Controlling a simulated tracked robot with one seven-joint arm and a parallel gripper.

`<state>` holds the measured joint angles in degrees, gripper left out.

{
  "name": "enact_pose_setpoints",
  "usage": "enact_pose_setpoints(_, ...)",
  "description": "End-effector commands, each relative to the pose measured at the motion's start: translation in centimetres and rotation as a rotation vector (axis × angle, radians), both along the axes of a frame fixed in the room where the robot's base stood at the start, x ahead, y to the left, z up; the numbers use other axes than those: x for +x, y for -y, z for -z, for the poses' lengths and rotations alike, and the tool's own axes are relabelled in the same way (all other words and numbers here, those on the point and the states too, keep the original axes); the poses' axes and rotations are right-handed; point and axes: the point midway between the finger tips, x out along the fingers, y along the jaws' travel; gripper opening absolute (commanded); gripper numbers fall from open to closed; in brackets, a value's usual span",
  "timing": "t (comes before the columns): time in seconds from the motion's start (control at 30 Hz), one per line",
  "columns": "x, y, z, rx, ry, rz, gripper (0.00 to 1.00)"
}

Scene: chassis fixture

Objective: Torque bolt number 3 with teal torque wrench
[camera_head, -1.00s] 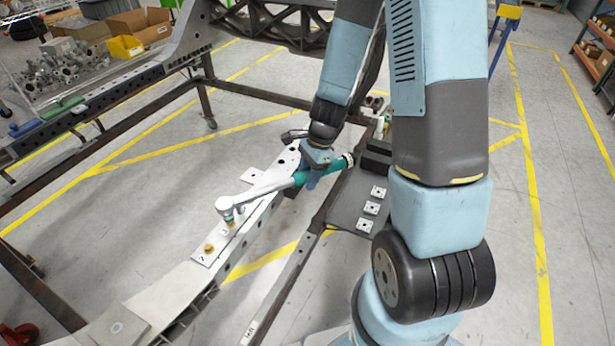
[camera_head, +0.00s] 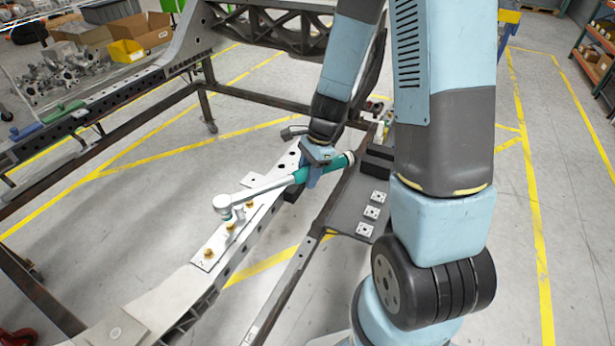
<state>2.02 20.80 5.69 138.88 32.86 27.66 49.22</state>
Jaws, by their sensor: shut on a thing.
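My gripper (camera_head: 313,177) is shut on the teal handle (camera_head: 335,167) of the torque wrench. The wrench's silver shaft reaches left and down to its pale head (camera_head: 222,203), above the white chassis rail. A short socket under the head shows just above and left of a brass-coloured bolt (camera_head: 230,227); a gap seems to show between them. Another brass bolt (camera_head: 208,253) stands on the nearer plate, and a third (camera_head: 249,205) shows just below the shaft. Bolt numbers are too small to read, so I cannot tell which is number 3.
The pale chassis rail (camera_head: 170,297) runs from lower left towards the middle. A dark side shelf (camera_head: 345,205) holds several small square plates (camera_head: 372,212) and black blocks. Dark frame bars surround the rail. Boxes and metal parts stand at the upper left.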

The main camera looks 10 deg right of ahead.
Motion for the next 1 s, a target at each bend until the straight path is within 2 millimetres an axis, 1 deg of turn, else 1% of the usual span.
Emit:
enact_pose_setpoints(0.7, 0.0, 0.0, -3.0, 0.0, 0.002, 0.0, 0.0)
enact_pose_setpoints(1.0, 0.0, 0.0, -3.3, 0.0, 0.001, -0.001, 0.0)
